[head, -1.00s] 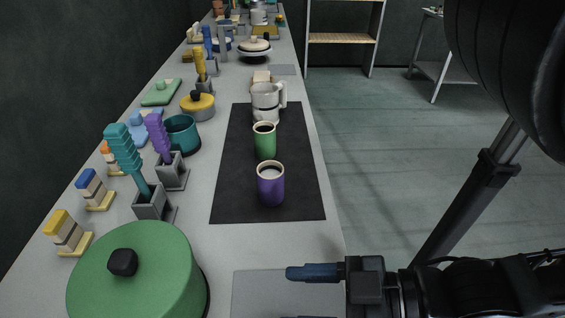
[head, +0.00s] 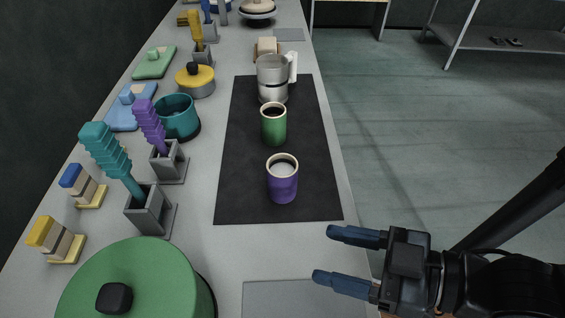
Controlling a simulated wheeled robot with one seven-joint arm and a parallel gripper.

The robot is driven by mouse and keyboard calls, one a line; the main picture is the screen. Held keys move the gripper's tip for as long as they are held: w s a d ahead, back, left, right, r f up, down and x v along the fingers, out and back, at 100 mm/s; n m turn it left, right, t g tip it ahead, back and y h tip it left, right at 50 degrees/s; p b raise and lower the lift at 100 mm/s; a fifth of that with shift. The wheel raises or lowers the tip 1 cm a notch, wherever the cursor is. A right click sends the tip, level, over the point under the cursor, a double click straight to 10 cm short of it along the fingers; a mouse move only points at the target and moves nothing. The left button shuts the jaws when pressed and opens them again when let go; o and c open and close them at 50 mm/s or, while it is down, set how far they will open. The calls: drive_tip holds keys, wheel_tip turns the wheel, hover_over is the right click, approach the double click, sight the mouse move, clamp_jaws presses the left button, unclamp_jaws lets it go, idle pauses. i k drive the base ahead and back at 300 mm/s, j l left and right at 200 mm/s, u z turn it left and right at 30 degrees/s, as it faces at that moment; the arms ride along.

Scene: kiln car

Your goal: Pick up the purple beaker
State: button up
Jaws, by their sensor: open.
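The purple beaker (head: 283,184) stands upright near the front of a black mat (head: 245,190) on the long grey counter. It has a pale rim and its opening faces up. My gripper (head: 322,255) is at the lower right, in front of the mat and to the right of the beaker. Its two blue fingers are apart, point left, and have nothing between them. It does not touch the beaker.
A green beaker (head: 274,128) and a grey mug (head: 272,80) stand behind the purple beaker on the mat. A large green lidded pot (head: 150,270) is at the front left. Brush holders (head: 150,217) and a teal pot (head: 177,117) line the left. Open floor lies right.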

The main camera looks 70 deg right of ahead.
sight(281, 168)
drive_tip(key=k+l+z, duration=0.1)
drive_tip(key=k+l, duration=0.3)
drive_tip(key=l, duration=0.25)
drive_tip(key=k+l+z, duration=0.25)
drive_tip(key=k+l, duration=0.15)
drive_tip(key=l, duration=0.25)
